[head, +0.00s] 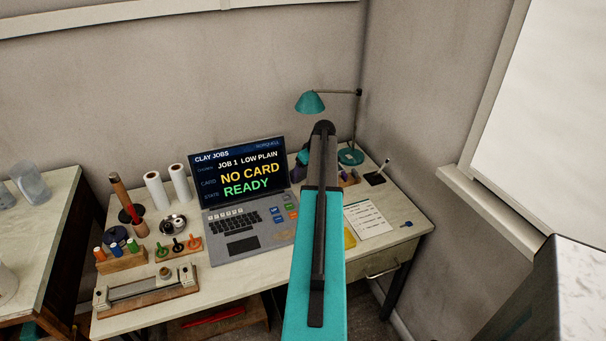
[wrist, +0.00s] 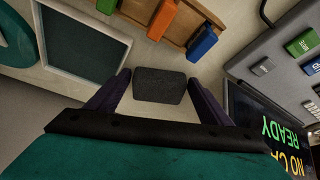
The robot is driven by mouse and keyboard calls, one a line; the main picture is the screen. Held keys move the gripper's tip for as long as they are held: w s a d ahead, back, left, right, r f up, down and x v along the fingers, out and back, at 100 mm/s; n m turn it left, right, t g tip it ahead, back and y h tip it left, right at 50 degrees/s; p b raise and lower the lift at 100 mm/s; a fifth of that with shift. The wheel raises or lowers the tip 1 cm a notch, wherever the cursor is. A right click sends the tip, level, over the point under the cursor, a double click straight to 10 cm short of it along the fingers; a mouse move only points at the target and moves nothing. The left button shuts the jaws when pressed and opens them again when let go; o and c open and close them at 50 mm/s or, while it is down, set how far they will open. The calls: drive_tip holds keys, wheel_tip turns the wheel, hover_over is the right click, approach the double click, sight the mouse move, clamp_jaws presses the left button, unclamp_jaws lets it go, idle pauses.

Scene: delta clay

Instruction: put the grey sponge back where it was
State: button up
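The grey sponge (wrist: 160,86) is a small dark grey block, centred between my two purple fingertips in the wrist view. In the head view my teal and black arm reaches over the desk, right of the laptop, and hides the sponge and most of the gripper.
The laptop (head: 240,188) stands left of my arm and shows "NO CARD READY". A wooden rack (wrist: 172,27) with orange, green and blue pieces lies close by, as does a dark tray (wrist: 80,42). A teal lamp (head: 311,102) stands behind; a paper sheet (head: 368,219) lies to the right.

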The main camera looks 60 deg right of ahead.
drive_tip(key=shift+r, duration=0.1)
drive_tip(key=b+v, duration=0.1)
drive_tip(key=v, duration=1.1)
drive_tip(key=shift+b, duration=0.3)
idle(0.6)
